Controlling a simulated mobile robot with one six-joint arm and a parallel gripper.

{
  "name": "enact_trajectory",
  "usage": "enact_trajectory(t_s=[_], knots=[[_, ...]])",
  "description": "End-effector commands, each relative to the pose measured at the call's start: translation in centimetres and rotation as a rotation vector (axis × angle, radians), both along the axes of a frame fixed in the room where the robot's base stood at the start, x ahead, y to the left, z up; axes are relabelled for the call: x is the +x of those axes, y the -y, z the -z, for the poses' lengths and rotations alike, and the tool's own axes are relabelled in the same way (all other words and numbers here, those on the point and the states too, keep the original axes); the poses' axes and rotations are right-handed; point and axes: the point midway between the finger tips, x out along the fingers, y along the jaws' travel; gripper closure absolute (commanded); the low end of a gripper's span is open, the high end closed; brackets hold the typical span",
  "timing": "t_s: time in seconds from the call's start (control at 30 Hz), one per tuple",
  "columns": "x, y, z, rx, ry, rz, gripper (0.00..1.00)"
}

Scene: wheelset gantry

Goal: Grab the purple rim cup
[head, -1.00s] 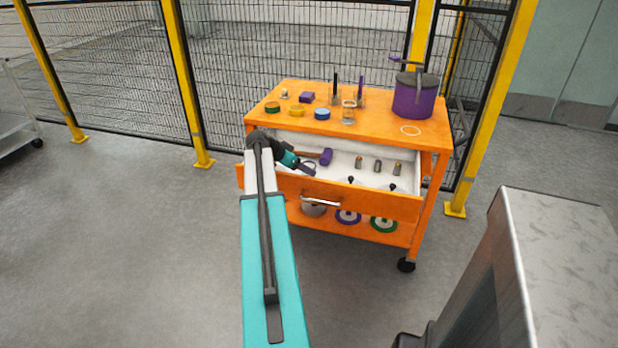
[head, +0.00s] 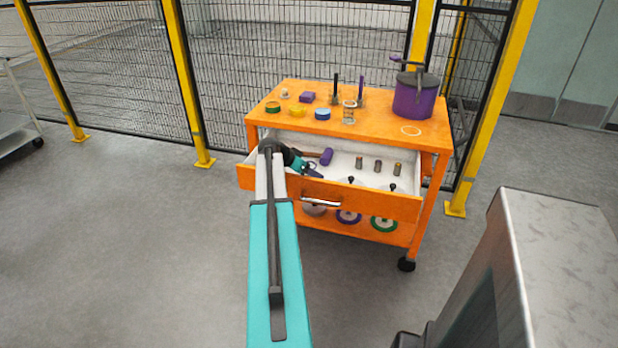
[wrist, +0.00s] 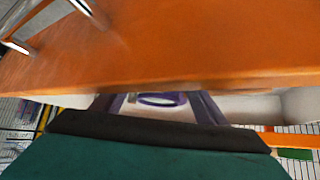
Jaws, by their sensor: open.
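In the wrist view, a purple ring (wrist: 162,98) with a pale middle, which looks like the purple rim cup, shows between the two dark fingers of my gripper (wrist: 157,96). It is partly cut off by the orange drawer edge above it. In the head view, my gripper (head: 314,171) reaches down into the left part of the open drawer (head: 350,198). The gripper is open. The cup cannot be made out in the head view; my arm and gripper cover that part of the drawer. Whether the fingers touch the cup cannot be told.
A purple-headed mallet (head: 326,156) lies just behind my gripper. Several small pegs (head: 378,166) stand further right. The orange drawer front with its handle (head: 321,202) is close to my gripper. A purple pot (head: 414,97) stands on the cart top; purple-rimmed (head: 348,216) and green-rimmed (head: 384,224) round things sit below.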

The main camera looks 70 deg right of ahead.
Motion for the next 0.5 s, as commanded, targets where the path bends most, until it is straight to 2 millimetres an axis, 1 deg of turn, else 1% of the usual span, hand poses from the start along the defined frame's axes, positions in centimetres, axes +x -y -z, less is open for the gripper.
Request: enact_trajectory(t_s=[0.27, 0.37, 0.5], knots=[[-0.06, 0.01, -0.02, 0.0, 0.0, 0.001, 0.34], [-0.07, 0.01, -0.03, 0.0, 0.0, 0.001, 0.49], [-0.09, 0.02, -0.03, 0.0, 0.0, 0.001, 0.72]])
